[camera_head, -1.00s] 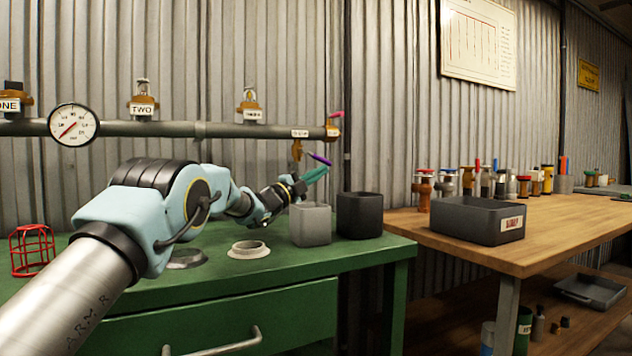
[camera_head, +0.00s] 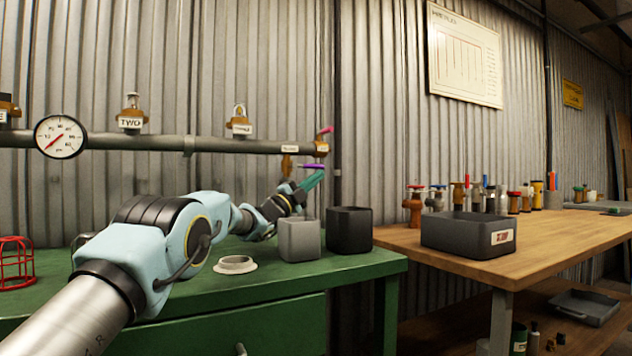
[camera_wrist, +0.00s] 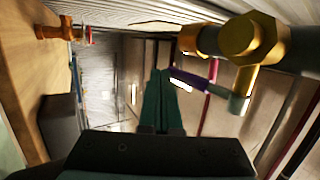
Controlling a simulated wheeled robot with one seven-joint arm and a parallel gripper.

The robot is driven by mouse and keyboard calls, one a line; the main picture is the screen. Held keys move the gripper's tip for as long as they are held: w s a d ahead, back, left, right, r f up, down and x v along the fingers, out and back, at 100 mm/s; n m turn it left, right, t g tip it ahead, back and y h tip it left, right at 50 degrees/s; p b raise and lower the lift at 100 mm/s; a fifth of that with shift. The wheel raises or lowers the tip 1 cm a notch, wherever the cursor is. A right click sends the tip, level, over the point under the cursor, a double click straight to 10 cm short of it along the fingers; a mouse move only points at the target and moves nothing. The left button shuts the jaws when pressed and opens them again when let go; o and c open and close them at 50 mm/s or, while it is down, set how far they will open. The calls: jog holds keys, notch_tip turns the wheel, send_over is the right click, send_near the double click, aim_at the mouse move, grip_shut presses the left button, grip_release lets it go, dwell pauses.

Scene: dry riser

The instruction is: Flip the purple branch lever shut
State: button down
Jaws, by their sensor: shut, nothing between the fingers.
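The purple branch lever (camera_head: 312,166) sticks out about level to the right, just below the end of the grey pipe, on a brass branch fitting (camera_head: 287,165). My gripper (camera_head: 318,174) has teal fingers, shut and empty, right under the lever and very close to it. In the wrist view the shut fingers (camera_wrist: 158,80) stand just left of the purple lever (camera_wrist: 190,80), at its free end. They look in contact, but I cannot be sure. The brass valve body (camera_wrist: 250,40) shows at the upper right there.
A pink lever (camera_head: 326,130) sits above the pipe end (camera_head: 321,147). A light grey bin (camera_head: 299,240) and a dark bin (camera_head: 349,231) stand below my gripper on the green bench (camera_head: 270,283). A wooden table (camera_head: 400,240) with a grey tray (camera_head: 470,234) is to the right.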

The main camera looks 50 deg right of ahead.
jog(key=shift+a, duration=0.1)
dwell(0.3)
jog(key=w+a+f, duration=0.1)
jog(key=w+a, duration=0.1)
jog(key=a, duration=1.2)
jog(key=shift+a+f+b, duration=0.15)
jog(key=shift+f+b, duration=0.15)
